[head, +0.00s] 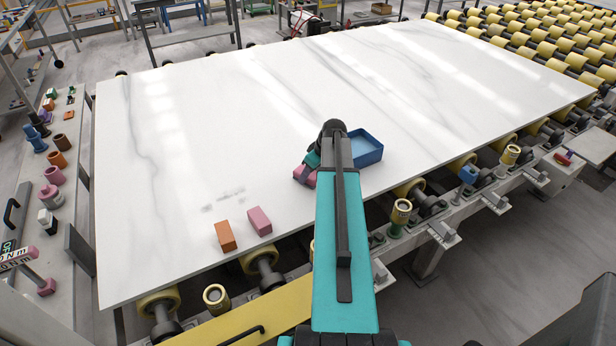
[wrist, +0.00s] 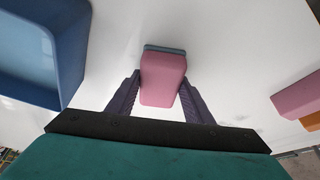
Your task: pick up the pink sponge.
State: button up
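The pink sponge (wrist: 163,80), with a grey-blue layer along its far edge, is between the two fingers of my gripper (wrist: 160,82) in the wrist view. The dark fingers stand on either side of it, their tips at or very near its sides. I cannot tell whether they press on it or whether it is off the slab. In the head view, pink (head: 306,177) shows at the left of my gripper (head: 312,163). My arm hides much of that spot.
A blue open tray (head: 366,158) is close on the right in the head view; its wall also shows in the wrist view (wrist: 62,60). A pink block (head: 259,221) and an orange block (head: 225,236) sit near the front edge of the white slab (head: 420,85). The far slab is clear.

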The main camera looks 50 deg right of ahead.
jog(key=c, duration=0.4)
jog(key=shift+r, duration=0.25)
jog(key=shift+c, duration=0.2)
jog(key=shift+r+b, duration=0.9)
jog(key=shift+r, duration=0.6)
jog(key=s+b, duration=0.1)
jog(key=s, duration=0.4)
jog(key=s+r+b, duration=0.1)
jog(key=s, duration=0.4)
jog(key=s+b, duration=0.2)
jog(key=s, duration=0.4)
jog(key=shift+a+r, duration=0.25)
jog(key=shift+a, duration=0.1)
